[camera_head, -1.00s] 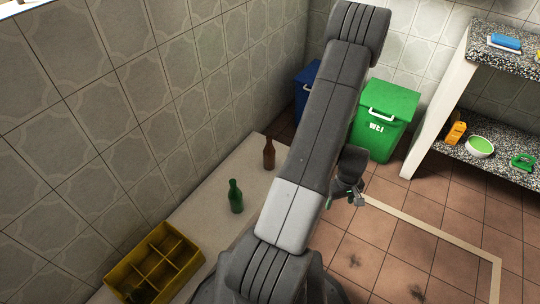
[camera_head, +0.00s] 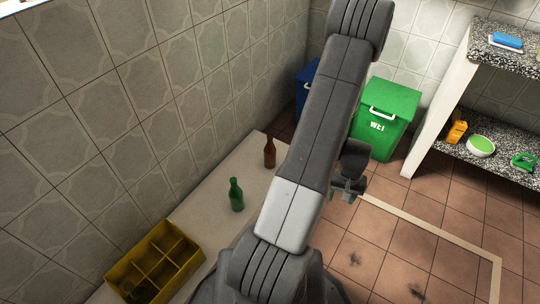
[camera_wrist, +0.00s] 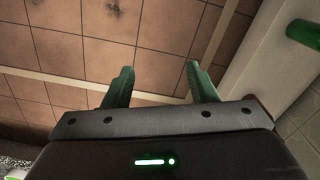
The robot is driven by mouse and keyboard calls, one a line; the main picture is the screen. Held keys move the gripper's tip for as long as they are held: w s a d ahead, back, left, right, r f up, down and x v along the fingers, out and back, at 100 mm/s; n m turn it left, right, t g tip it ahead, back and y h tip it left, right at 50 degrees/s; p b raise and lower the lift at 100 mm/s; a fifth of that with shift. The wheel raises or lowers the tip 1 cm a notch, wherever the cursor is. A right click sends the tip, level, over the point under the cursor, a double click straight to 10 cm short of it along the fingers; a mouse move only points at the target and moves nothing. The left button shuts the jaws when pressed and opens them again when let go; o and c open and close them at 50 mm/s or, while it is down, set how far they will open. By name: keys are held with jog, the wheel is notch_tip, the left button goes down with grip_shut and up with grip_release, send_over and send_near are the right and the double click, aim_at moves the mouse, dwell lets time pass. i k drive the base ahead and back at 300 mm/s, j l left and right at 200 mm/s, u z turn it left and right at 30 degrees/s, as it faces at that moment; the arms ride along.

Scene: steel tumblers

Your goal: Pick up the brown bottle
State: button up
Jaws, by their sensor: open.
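The brown bottle (camera_head: 270,152) stands upright on the pale ledge (camera_head: 207,192) along the tiled wall, in the head view. My gripper (camera_head: 346,196) is to the right of it, beyond my arm and over the tiled floor, well apart from the bottle. In the wrist view my gripper (camera_wrist: 161,84) shows two green fingers spread apart with nothing between them. I cannot make out the brown bottle in the wrist view.
A green bottle (camera_head: 236,195) stands nearer on the ledge, before a yellow divided crate (camera_head: 187,269) holding a dark bottle. A green bin (camera_head: 385,118) and a blue bin (camera_head: 306,86) stand behind. A shelf (camera_head: 431,108) with small items is at right.

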aim_at(269, 151)
jog(key=u, duration=0.75)
jog(key=i+l+u, duration=0.15)
jog(key=l+u, duration=0.65)
jog(key=i+l+u, duration=0.1)
jog(key=l+u, duration=0.65)
jog(key=k+l, duration=0.1)
jog(key=l, duration=0.35)
jog(key=k+l, duration=0.1)
jog(key=l, duration=0.3)
jog(key=l+u, duration=0.05)
